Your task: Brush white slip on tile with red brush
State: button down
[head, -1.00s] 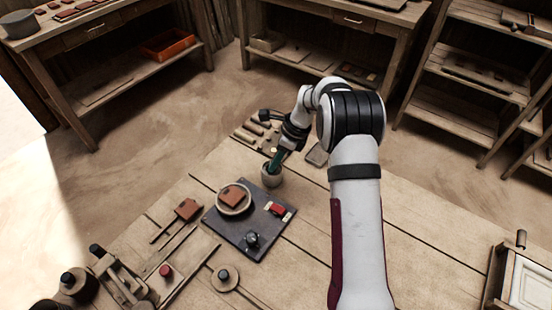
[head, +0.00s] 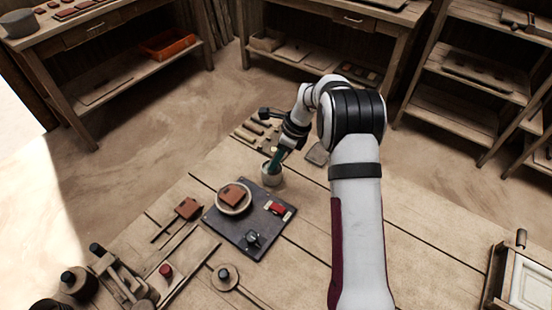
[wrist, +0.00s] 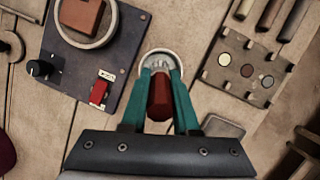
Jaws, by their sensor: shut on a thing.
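My gripper (wrist: 160,78) has teal fingers closed on the red brush (wrist: 160,98), of which a dark red handle shows between them. The fingertips are at the mouth of a small pale cup (head: 271,176), whose rim (wrist: 178,60) and whitish inside show in the wrist view. The bristle end is hidden, so I cannot tell how deep it sits. The reddish-brown tile (head: 234,194) lies on a round pale turntable (head: 246,208), left of the cup. The tile also shows at the top left of the wrist view (wrist: 82,16).
The turntable sits on a dark plate (head: 238,232) with a red switch (wrist: 98,92) and a black knob (wrist: 39,68). A wooden palette with colour spots (wrist: 245,86) lies right of the cup in the wrist view. Wooden tools and a stamp (head: 225,275) crowd the lower left.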

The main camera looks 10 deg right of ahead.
notch_tip(320, 180, up, 7)
jog(key=shift+f, duration=0.2)
dwell(0.7)
